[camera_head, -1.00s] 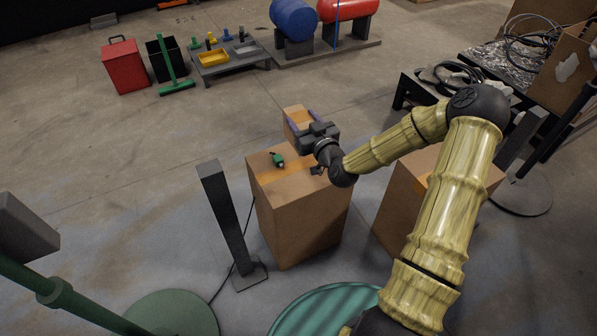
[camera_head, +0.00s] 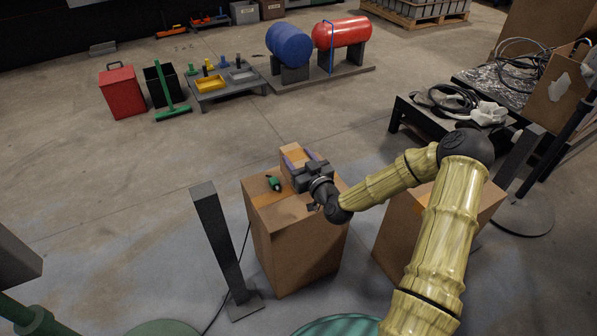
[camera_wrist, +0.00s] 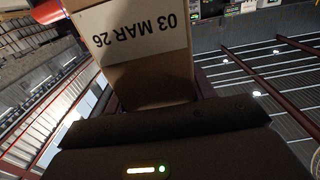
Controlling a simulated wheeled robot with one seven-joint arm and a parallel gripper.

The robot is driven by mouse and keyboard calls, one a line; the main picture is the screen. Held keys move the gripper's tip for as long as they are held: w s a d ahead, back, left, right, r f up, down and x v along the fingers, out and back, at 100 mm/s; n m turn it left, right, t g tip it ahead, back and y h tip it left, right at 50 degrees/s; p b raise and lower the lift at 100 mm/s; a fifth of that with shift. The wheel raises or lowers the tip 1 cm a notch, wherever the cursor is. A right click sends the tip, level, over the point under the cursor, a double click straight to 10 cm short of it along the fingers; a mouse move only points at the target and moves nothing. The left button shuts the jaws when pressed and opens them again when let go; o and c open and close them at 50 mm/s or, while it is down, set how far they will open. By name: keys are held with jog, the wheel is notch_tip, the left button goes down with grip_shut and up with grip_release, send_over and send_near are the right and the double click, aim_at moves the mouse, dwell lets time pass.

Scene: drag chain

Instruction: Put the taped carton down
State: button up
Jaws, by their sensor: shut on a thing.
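The taped carton (camera_head: 297,155) is a small brown box with a tape strip, over the back edge of a large brown box's top in the head view. My gripper (camera_head: 302,161) is shut on it, purple fingers at its sides. In the wrist view the carton (camera_wrist: 150,75) fills the upper middle, with a white label reading "03 MAR 26" upside down. The carton's underside is hidden, so I cannot tell whether it touches the large box.
The large box (camera_head: 298,245) carries a green and black tool (camera_head: 274,183) on its top, left of my gripper. A grey post (camera_head: 220,245) stands left of it. Another brown box (camera_head: 397,235) is on the right, partly behind my arm. Open floor lies behind.

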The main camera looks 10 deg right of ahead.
jog(key=shift+f+b, duration=0.75)
jog(key=shift+f, duration=1.1)
jog(key=shift+f, duration=0.15)
jog(key=o, duration=1.1)
jog(key=shift+r, duration=0.3)
jog(key=p+v, duration=0.2)
jog(key=v, duration=1)
jog(key=shift+f, duration=0.1)
